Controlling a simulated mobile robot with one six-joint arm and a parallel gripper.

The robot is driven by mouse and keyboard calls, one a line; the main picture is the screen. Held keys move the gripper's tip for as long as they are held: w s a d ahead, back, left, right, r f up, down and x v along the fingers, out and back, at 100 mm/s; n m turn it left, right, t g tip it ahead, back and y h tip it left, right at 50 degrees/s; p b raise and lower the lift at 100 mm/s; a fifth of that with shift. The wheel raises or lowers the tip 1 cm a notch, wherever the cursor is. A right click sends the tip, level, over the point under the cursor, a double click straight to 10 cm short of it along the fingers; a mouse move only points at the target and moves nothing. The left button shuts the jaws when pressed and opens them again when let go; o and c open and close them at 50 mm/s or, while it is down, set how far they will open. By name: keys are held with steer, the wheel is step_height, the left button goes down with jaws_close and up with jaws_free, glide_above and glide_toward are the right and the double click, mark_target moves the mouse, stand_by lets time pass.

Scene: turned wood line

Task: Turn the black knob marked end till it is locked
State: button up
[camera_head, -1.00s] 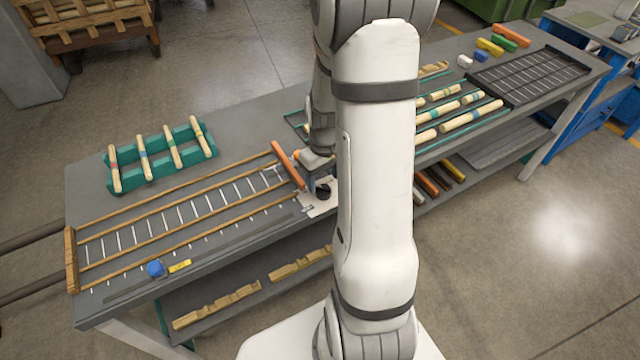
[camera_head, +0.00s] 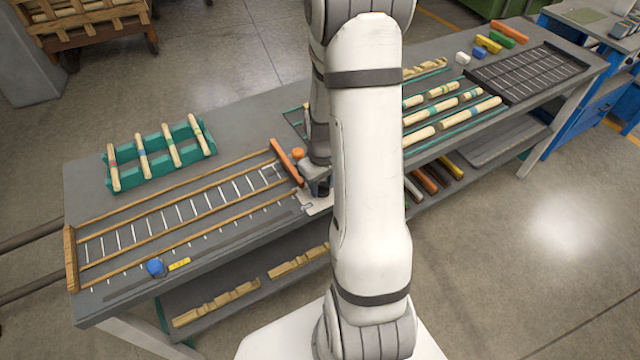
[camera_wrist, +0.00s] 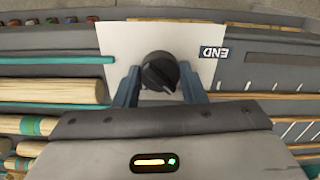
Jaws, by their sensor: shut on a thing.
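The black knob (camera_wrist: 160,72) sits on a white plate (camera_wrist: 113,38) in the wrist view. A dark label reading END (camera_wrist: 213,53), upside down in the picture, is at the plate's right edge. My gripper (camera_wrist: 160,88) has its two blue-grey fingers on either side of the knob and is shut on it. In the head view my gripper (camera_head: 318,187) is over the white plate (camera_head: 318,204) at the right end of the ladder-like frame. There my arm and gripper hide the knob.
The wooden frame with white rungs (camera_head: 150,223) lies left of the plate, with an orange bar (camera_head: 286,162) across its end. A green rack of turned pieces (camera_head: 160,155) stands behind. More spindles (camera_head: 450,105) and a dark grid tray (camera_head: 530,72) are to the right.

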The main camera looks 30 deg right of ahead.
steer(key=shift+c, duration=1.4)
steer(key=shift+a, duration=0.15)
steer(key=shift+c, duration=0.4)
steer(key=shift+d+f+m+b, duration=0.1)
steer(key=shift+d+m+b, duration=0.1)
steer(key=shift+m+b, duration=1.3)
steer(key=m+b, duration=0.1)
steer(key=m, duration=0.4)
steer(key=m+b, duration=0.1)
steer(key=m, duration=0.4)
steer(key=shift+m+b, duration=0.3)
steer(key=shift+m, duration=0.1)
steer(key=shift+m+b, duration=0.5)
steer(key=shift+m, duration=1.5)
